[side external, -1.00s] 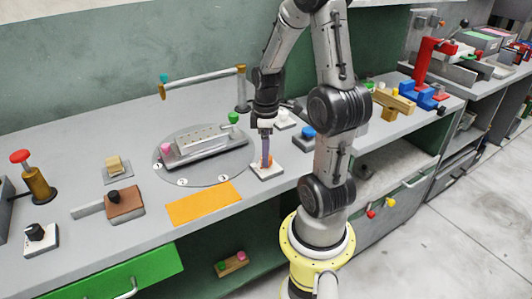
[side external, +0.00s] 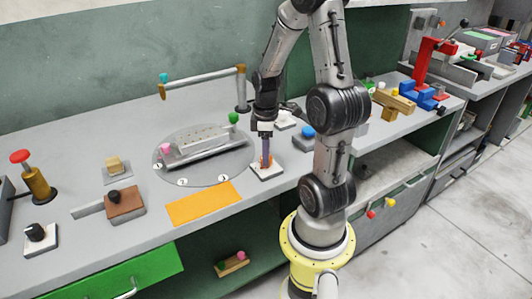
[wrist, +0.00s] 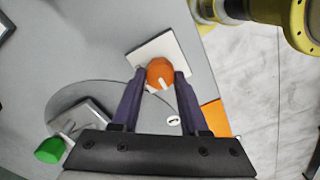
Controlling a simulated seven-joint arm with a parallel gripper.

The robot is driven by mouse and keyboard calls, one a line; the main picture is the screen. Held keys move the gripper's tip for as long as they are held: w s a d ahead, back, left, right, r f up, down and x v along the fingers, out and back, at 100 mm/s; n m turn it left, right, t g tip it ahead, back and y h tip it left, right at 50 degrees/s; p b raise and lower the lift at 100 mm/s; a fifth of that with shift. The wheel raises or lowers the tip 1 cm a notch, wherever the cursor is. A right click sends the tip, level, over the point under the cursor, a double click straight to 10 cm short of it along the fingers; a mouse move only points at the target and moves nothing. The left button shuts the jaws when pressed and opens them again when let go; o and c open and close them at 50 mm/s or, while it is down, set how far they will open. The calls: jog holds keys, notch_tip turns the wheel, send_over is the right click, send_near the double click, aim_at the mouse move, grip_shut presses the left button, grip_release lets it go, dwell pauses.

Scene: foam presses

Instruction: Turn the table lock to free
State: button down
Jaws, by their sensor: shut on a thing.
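The table lock is an orange round knob (wrist: 160,73) with a white pointer mark, on a white square plate (wrist: 143,53) beside the grey turntable. In the side view the same plate (side external: 266,171) sits at the disc's right edge, with a little of the orange knob (side external: 266,162) showing. My gripper (wrist: 160,77) is shut on the orange knob, one purple finger on each side of it. In the side view my gripper (side external: 266,158) points straight down over the plate and hides most of the knob. In the wrist view the white mark points down and slightly right.
The round turntable (side external: 212,180) carries a grey fixture with pink and green (side external: 233,117) knobs. An orange mat (side external: 203,204) lies in front of it. A blue button (side external: 307,132) stands right of my gripper. A rail on posts (side external: 205,82) rises behind.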

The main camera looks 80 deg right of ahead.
jog(key=shift+m, duration=0.3)
jog(key=m, duration=0.3)
jog(key=shift+m, duration=0.4)
jog(key=m, duration=0.4)
jog(key=shift+d+m, duration=0.1)
jog(key=shift+m, duration=0.2)
jog(key=m, duration=0.4)
jog(key=shift+r+m, duration=0.1)
jog(key=shift+m, duration=2.3)
jog(key=shift+c, duration=2.1)
grip_release()
